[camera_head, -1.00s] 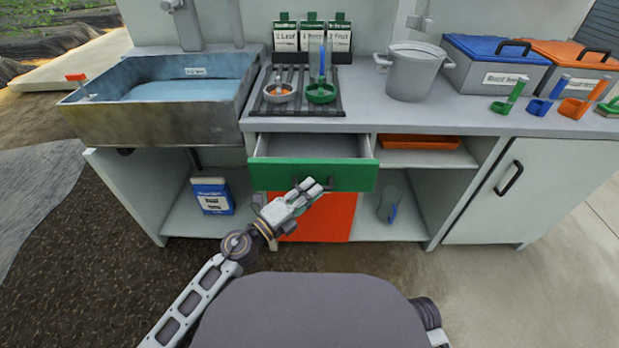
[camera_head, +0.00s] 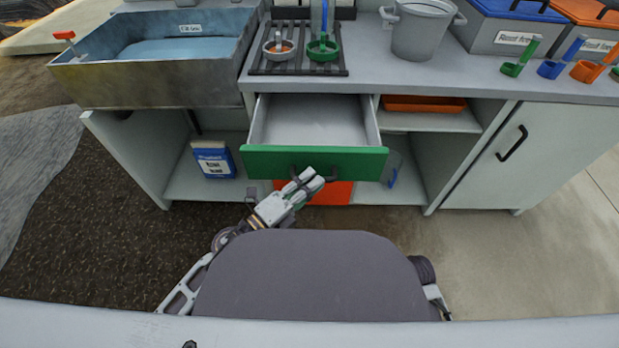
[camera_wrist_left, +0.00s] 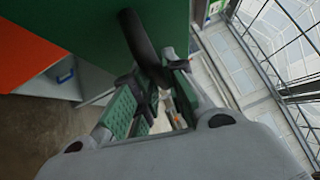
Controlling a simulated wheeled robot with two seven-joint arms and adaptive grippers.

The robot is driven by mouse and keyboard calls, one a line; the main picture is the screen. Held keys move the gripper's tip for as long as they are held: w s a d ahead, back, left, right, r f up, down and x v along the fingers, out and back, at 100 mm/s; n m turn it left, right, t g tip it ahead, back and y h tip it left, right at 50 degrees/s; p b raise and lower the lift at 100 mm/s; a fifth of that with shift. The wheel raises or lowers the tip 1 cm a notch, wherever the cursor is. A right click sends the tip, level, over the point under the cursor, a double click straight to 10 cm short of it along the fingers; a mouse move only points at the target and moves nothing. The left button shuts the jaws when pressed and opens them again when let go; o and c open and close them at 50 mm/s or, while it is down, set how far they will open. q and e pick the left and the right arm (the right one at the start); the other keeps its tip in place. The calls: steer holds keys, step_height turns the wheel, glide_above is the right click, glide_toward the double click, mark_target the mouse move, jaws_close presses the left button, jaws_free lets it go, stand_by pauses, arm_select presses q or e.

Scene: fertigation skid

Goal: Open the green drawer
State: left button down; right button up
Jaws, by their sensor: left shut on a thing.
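The green drawer (camera_head: 230,160) stands well out from the counter, and the bare grey inside of it shows. Its dark handle (camera_head: 331,174) is on the front face. My left gripper (camera_head: 308,180) is at the handle, in front of the green face. In the left wrist view the dark handle (camera_wrist_left: 142,42) runs down between the fingers of my left gripper (camera_wrist_left: 150,95), which is shut on it. The fingertips are partly hidden behind the handle. My right gripper does not show in either view.
An orange front (camera_head: 333,193) is below the drawer. Left is a shelf with a blue and white packet (camera_head: 213,159); right is a shelf with an orange tray (camera_head: 424,104). A closed cabinet door (camera_head: 540,165) is farther right. A sink (camera_head: 150,80) and a bucket (camera_head: 420,32) are above.

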arm_select(q)
steer(key=c, duration=1.5)
jaws_free()
steer(key=shift+o, duration=0.2)
steer(key=shift+s+a, duration=0.2)
steer(key=v, duration=1.1)
steer(key=shift+s, duration=0.2)
steer(key=shift+a+f, duration=0.1)
steer(key=shift+a, duration=0.05)
